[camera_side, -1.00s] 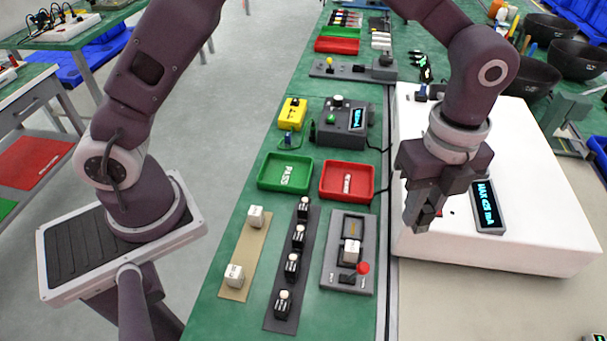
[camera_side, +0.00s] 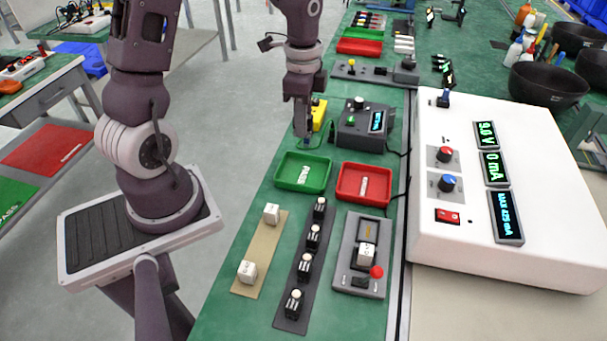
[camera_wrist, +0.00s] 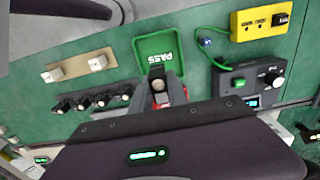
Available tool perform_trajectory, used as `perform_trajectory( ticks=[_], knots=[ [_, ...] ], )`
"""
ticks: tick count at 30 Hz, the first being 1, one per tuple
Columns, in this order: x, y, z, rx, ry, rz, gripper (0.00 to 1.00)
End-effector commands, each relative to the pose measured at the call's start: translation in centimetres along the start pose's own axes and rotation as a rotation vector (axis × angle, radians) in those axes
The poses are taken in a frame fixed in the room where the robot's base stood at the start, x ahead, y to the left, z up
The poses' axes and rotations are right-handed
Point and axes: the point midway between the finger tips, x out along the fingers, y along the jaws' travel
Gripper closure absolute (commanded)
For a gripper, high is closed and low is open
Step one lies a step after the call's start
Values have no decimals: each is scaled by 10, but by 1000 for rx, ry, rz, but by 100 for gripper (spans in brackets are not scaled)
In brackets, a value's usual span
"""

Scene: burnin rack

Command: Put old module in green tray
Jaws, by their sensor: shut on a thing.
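My gripper (camera_side: 302,130) hangs pointing down just behind the green tray (camera_side: 322,181) in the side view. In the wrist view my gripper (camera_wrist: 158,88) is shut on a dark module (camera_wrist: 157,73) with a pale round top. The module appears over the near part of the green tray (camera_wrist: 150,43), marked PASS. The height above the tray is hard to judge. In the side view the held module is hardly distinguishable from the dark fingers. The green tray looks empty apart from its label.
A red tray (camera_side: 342,191) stands right of the green one. Several dark modules sit on a dark strip (camera_side: 283,320); two white ones sit on a tan strip (camera_side: 259,245). A grey fixture (camera_side: 349,284) holds a white module (camera_side: 366,256). A tester (camera_side: 352,132) stands behind the trays.

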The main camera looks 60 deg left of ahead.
Motion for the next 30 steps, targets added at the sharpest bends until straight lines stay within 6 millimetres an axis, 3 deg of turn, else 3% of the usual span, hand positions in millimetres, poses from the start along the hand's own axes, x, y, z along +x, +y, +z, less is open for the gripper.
perform_trajectory(
  ticks=[5,19,30],
  knots=[
    [25,0,0,2,-1,3,100],
    [119,1,0,4,-2,4,100],
    [127,0,-1,4,0,0,100]
  ],
)
